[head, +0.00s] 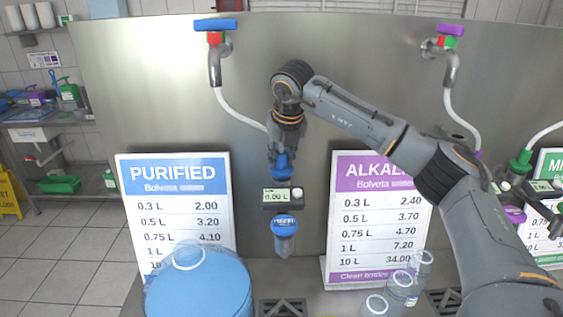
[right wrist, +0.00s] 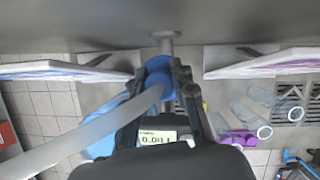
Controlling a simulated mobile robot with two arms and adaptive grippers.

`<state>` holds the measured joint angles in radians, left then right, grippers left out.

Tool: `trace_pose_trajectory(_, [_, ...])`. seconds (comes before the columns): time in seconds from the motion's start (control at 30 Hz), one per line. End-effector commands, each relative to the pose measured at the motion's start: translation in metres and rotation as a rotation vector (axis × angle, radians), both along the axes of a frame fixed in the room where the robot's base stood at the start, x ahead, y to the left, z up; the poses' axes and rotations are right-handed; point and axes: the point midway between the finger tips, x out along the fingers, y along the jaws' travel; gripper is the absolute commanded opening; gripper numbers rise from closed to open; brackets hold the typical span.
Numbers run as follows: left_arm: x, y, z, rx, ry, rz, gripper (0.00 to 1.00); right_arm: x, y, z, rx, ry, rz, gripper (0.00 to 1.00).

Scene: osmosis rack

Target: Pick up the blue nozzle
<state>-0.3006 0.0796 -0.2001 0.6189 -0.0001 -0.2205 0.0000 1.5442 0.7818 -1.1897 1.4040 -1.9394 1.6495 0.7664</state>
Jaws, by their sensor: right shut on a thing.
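The blue nozzle (head: 283,168) hangs upright at the end of a white hose in front of the steel panel. Below its blue top are a dark meter (head: 283,198) with a small display and a round blue label above a clear spout (head: 285,243). My right gripper (head: 283,155) comes down from above and is shut on the nozzle's blue top. In the right wrist view, the blue nozzle (right wrist: 158,66) sits between the fingers of the right gripper (right wrist: 160,75). My left gripper is not in view.
A PURIFIED sign (head: 178,205) stands left and an ALKALINE sign (head: 372,220) right of the nozzle. A large blue bottle (head: 200,290) stands front left. Small clear bottles (head: 402,286) stand front right. The white hose (head: 238,110) runs to a blue-handled tap (head: 215,26).

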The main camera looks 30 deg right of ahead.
Motion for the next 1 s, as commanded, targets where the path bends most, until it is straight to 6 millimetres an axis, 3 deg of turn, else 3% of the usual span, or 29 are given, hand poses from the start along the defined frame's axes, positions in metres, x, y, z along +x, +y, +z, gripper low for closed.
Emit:
trace_pose_trajectory(0.27, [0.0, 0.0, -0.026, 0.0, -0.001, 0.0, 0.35, 0.001, 0.001, 0.028, 0.002, -0.008, 0.001, 0.0])
trace_pose_trajectory(0.57, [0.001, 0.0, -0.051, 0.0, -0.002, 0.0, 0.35, -0.048, 0.016, 0.087, 0.0, -0.01, 0.003, 0.0])
trace_pose_trajectory(0.67, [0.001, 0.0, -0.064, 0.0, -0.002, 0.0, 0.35, -0.072, 0.023, 0.095, -0.002, -0.008, 0.004, 0.0])
trace_pose_trajectory(0.8, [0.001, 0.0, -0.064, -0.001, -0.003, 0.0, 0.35, -0.099, 0.031, 0.114, -0.004, -0.008, 0.001, 0.0])
trace_pose_trajectory(1.0, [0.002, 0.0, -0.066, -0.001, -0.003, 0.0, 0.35, -0.122, 0.039, 0.124, -0.002, -0.006, 0.0, 0.0])
